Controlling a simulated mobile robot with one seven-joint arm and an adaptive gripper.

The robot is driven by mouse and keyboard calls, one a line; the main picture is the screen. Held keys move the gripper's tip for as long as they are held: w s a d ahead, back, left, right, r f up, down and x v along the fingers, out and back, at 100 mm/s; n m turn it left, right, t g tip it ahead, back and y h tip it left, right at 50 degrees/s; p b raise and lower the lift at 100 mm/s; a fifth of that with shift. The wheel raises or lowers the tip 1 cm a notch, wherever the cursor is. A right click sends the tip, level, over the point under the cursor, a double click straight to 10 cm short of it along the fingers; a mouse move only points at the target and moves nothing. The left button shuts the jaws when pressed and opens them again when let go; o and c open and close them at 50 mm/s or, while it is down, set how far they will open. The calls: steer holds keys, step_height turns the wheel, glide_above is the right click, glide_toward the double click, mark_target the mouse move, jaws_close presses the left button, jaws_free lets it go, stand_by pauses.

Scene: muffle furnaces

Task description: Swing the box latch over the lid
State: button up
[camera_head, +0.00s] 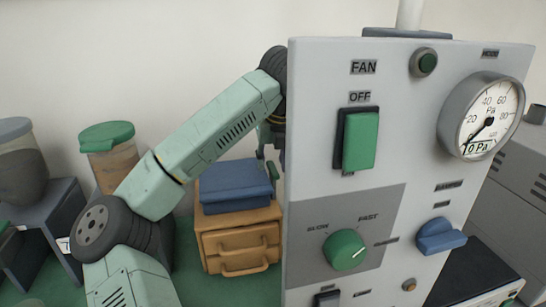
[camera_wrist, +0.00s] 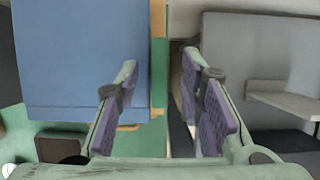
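The box (camera_head: 240,240) is orange-brown with a blue lid (camera_head: 233,187) that looks closed, and two handles show on its front. In the wrist view the blue lid (camera_wrist: 82,55) fills the left, with a thin orange-brown strip and a green strip along its right edge. I cannot tell which part is the latch. My gripper (camera_wrist: 160,85) is open, its two purple-padded fingers apart near that right edge, with nothing visibly held between them. In the head view my gripper (camera_head: 270,165) is at the right side of the box, mostly hidden by the control panel.
A grey control panel (camera_head: 400,75) with a fan switch, knobs and a gauge stands close on the right. A green-lidded jar (camera_head: 108,150) and a grey hopper (camera_head: 20,165) stand left. Grey equipment (camera_wrist: 255,60) lies right of my fingers.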

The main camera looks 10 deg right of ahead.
steer(key=shift+w+f, duration=0.1)
steer(key=shift+f, duration=0.25)
steer(key=shift+c, duration=0.4)
jaws_close()
